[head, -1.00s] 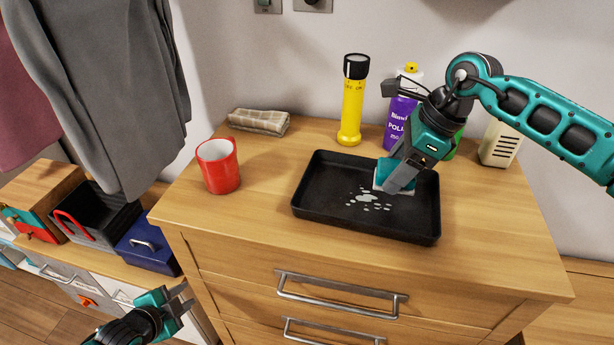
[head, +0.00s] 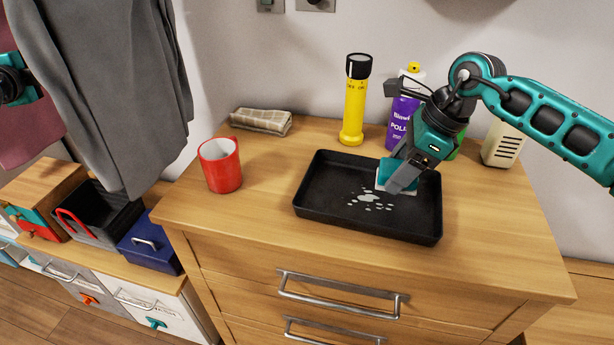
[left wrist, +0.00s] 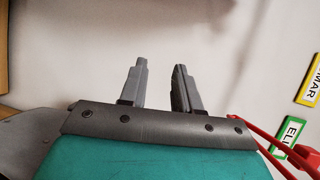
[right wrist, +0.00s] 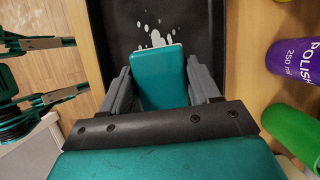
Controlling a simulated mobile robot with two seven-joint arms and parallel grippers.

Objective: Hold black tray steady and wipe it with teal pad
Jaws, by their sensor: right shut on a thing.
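The black tray (head: 320,205) lies flat on the wooden dresser top, with pale spots (head: 368,198) on its floor. My right gripper (head: 405,180) is shut on the teal pad (head: 388,175), which has a pale underside, over the right part of the tray. In the right wrist view the pad (right wrist: 160,78) sits between both fingers, beside the spots; whether it touches the tray floor I cannot tell. My left gripper (left wrist: 160,85) is open and empty in the left wrist view, facing a pale wall, away from the tray.
A red mug (head: 220,165) stands left of the tray. Grey clothing (head: 110,80) hangs at left. The dresser top's front strip is clear.

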